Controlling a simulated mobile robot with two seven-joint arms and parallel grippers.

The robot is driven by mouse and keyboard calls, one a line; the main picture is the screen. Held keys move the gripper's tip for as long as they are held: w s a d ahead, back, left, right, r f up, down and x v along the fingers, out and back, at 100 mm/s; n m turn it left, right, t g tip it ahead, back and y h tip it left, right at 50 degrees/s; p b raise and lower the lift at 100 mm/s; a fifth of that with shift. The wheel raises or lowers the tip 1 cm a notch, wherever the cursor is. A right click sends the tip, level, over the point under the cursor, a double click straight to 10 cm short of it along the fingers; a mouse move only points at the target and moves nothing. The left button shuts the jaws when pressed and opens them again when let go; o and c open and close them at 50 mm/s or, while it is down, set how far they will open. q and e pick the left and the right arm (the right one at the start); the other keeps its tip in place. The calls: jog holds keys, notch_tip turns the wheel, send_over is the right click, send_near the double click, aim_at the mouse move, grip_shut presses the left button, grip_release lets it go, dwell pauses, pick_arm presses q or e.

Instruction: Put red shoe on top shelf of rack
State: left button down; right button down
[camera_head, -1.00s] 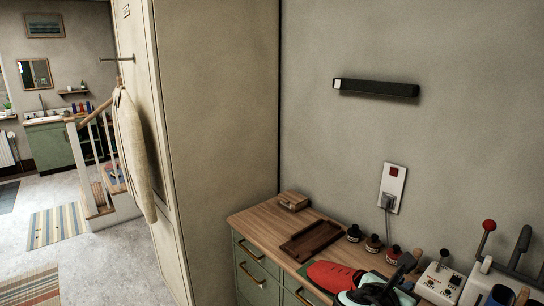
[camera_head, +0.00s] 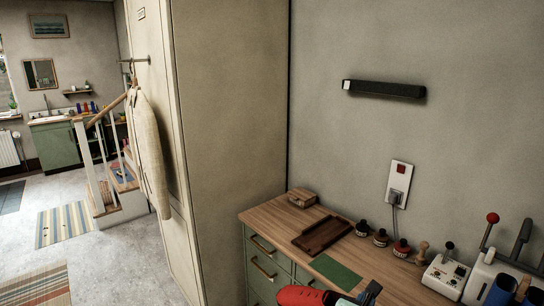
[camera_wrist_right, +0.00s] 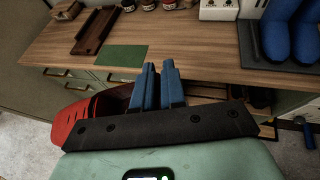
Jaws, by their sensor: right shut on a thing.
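The red shoe (camera_head: 300,296) is at the bottom edge of the head view, partly cut off, in front of the bench. My right gripper (camera_head: 366,293) is beside it. In the right wrist view the red shoe (camera_wrist_right: 75,121) reaches left of the blue fingers of my right gripper (camera_wrist_right: 158,82), which are shut on its dark part. The shoe is off the bench top, and part of it is hidden behind the fingers and palm. My left gripper is not in view. I cannot make out a shoe rack for certain.
The wooden bench (camera_head: 279,217) carries a bare green mat (camera_head: 335,271), a brown tray (camera_head: 322,235), small jars and a lever device (camera_head: 446,275). Blue boots (camera_wrist_right: 291,38) stand on its right. A tall cabinet (camera_head: 232,120) stands left of the bench. Open floor lies further left.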

jog(key=s+a+f+n+t+y, duration=0.1)
jog(key=a+f+n+y, duration=0.2)
jog(key=f, duration=0.7)
jog(key=shift+a+f+t, duration=0.4)
jog(key=shift+a, duration=0.4)
jog(key=shift+r+p, duration=0.1)
jog(key=shift+p, duration=0.2)
